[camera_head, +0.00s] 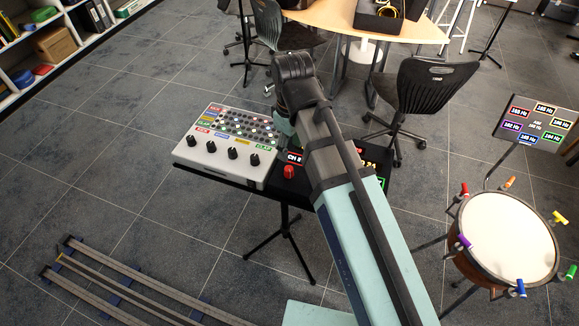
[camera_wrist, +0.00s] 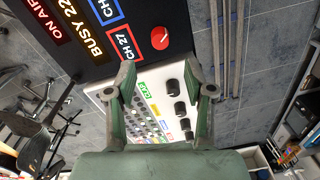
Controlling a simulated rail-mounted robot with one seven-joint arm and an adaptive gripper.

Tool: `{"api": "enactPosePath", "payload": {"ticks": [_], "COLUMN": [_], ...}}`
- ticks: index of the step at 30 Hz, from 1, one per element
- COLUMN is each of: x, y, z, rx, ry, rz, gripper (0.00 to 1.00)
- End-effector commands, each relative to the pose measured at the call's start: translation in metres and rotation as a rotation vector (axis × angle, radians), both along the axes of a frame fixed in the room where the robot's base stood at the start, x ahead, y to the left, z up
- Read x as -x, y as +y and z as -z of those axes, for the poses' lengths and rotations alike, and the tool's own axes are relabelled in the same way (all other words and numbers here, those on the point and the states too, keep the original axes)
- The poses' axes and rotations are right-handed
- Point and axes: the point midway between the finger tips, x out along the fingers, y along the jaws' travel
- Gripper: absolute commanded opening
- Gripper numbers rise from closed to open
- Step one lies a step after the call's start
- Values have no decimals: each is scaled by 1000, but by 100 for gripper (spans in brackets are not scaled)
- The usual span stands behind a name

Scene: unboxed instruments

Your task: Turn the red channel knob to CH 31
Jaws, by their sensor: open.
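The red channel knob (camera_wrist: 160,38) sits on a black panel (camera_wrist: 184,20) in the wrist view, beside a red-framed display reading CH 27 (camera_wrist: 124,43). A pale pointer mark shows on it. My gripper (camera_wrist: 161,78) is open and empty, its two green fingers spread over the white mixer's edge. The knob lies beyond the fingertips and is untouched. In the head view the red knob (camera_head: 289,172) shows just left of my arm, which hides much of the panel. The gripper is mostly hidden there behind the arm's end.
A white mixer (camera_head: 183,152) with black knobs and coloured labels stands left of the panel on the same stand. The panel also bears BUSY 22 (camera_wrist: 84,37) and ON AIR (camera_wrist: 43,18) displays. A drum (camera_head: 503,240) stands to the right; chairs stand behind.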

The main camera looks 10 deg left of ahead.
Motion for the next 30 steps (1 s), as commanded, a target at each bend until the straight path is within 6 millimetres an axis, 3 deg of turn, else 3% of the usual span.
{"api": "enactPosePath", "payload": {"ticks": [15, 21, 30], "x": [3, 3, 3], "y": [0, 1, 1], "z": [75, 90, 95], "rx": [1, 1, -1], "ry": [2, 0, -1], "rz": [0, 0, 0], "gripper": [53, 53, 53]}}
